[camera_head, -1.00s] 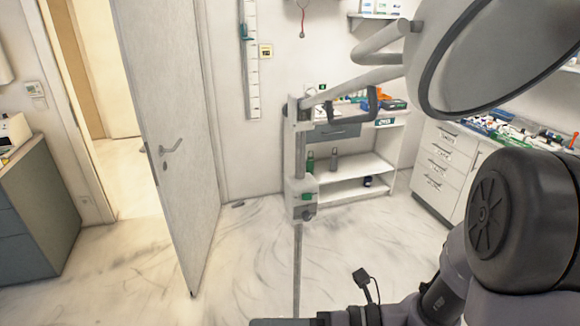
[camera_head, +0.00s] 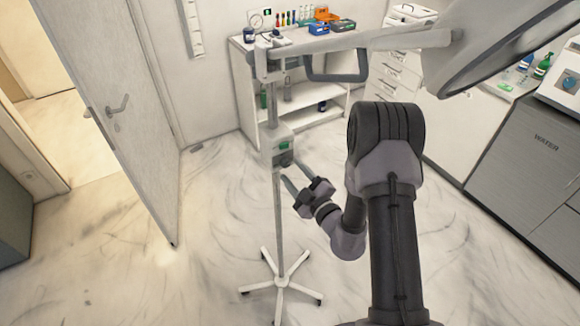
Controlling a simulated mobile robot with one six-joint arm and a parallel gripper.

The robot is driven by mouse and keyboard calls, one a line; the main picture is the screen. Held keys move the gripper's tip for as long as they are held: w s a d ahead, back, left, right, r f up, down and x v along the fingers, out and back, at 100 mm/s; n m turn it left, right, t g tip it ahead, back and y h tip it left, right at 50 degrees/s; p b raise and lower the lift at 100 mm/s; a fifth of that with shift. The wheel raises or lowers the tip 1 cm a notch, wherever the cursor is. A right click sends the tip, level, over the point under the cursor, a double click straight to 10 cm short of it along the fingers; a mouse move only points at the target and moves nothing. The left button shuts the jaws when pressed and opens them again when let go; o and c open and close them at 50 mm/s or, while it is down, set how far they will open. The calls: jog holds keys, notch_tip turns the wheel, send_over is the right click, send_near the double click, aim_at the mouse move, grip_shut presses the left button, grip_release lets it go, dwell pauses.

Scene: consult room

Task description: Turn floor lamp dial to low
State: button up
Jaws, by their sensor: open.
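The floor lamp stands left of centre on a thin pole with a white five-spoked base (camera_head: 280,285). Its light-grey control box (camera_head: 272,148) is on the pole and has a small green panel (camera_head: 284,146). The dark dial (camera_head: 286,160) is just below the green panel; its setting is too small to read. My gripper (camera_head: 289,172) is open, with its two grey fingers pointing up and left toward the dial. The fingertips look close beneath or beside the dial; I cannot tell whether they touch it. The lamp's large round head (camera_head: 490,40) is at the upper right.
A white shelf unit (camera_head: 322,115) with bottles and bins stands behind the lamp. A door (camera_head: 120,100) stands open at left. A grey cabinet (camera_head: 530,150) and white drawers (camera_head: 395,70) are at right. The marble floor around the lamp base is clear.

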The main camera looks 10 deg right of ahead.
aim_at(285, 163)
jog(key=shift+x, duration=1.1)
grip_shut()
